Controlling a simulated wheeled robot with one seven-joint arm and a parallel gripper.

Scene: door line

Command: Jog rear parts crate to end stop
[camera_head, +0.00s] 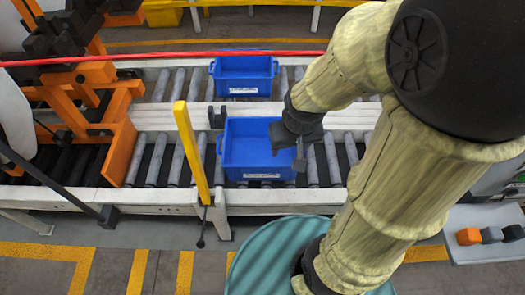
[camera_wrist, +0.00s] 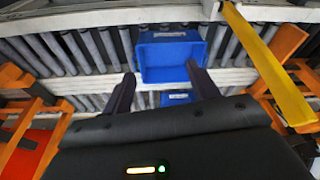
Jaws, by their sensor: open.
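The rear blue crate (camera_head: 245,84) sits upright on the rear roller line, with a white label on its near side. In the wrist view, which looks turned around, it shows low between the fingers (camera_wrist: 176,99), partly hidden by my gripper body. A second blue crate (camera_head: 238,150) sits on the front roller line; it also shows in the wrist view (camera_wrist: 170,62). My gripper (camera_head: 299,160) is open and empty, over the front crate's right side; its two dark fingers spread apart in the wrist view (camera_wrist: 161,72). I cannot tell which part is the end stop.
A dark bracket (camera_head: 217,116) stands on the rail left of the crates. A yellow post (camera_head: 192,152) rises left of the front crate. An orange frame (camera_head: 122,140) spans the lines farther left. A red line (camera_head: 165,55) crosses above the rear line.

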